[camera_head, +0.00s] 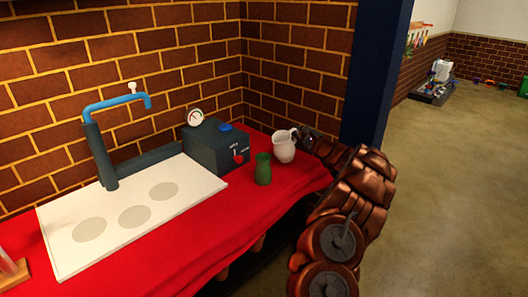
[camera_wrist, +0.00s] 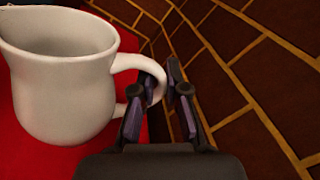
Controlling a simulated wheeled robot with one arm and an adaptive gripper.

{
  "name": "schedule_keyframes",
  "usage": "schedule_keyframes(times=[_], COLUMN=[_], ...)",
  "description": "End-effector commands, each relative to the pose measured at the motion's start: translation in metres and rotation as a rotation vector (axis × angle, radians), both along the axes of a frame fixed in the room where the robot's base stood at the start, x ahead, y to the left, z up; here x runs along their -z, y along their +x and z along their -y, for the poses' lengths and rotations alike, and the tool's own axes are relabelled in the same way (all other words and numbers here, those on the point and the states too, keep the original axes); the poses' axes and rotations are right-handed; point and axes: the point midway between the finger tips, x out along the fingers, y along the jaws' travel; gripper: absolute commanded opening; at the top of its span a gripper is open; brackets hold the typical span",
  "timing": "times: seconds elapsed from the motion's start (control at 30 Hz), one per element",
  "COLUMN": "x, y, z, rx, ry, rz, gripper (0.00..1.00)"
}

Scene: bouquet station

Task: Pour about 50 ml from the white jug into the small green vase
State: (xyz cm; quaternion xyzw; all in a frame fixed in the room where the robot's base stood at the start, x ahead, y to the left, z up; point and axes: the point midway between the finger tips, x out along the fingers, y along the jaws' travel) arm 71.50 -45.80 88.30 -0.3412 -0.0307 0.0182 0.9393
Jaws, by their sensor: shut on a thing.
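The white jug (camera_head: 284,147) stands upright at the right end of the red-covered counter in the head view. It fills the left of the wrist view (camera_wrist: 60,80), its spout side to the left and its handle to the right. My gripper (camera_wrist: 158,90) is shut on the jug's handle, one finger on each side of it. In the head view my gripper (camera_head: 299,133) reaches the jug from the right. The small green vase (camera_head: 263,169) stands upright on the red cloth, just left of and nearer than the jug. The jug's contents are not visible.
A dark box (camera_head: 217,146) with a red knob and a gauge (camera_head: 195,117) stands left of the vase. A white board (camera_head: 70,240) with grey circles and a blue tap (camera_head: 117,102) lie further left. A brick wall (camera_head: 290,60) rises close behind the jug.

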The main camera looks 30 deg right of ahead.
Motion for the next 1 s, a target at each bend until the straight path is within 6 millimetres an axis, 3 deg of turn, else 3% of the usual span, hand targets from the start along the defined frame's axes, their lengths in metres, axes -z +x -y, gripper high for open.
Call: schedule_keyframes(times=[0.63,1.0], x=[0.030,0.038], y=[0.005,0.007], z=[0.024,0.027], rx=[0.002,-0.001], ry=[0.246,0.309], rz=[-0.054,-0.065], gripper=[0.00,0.00])
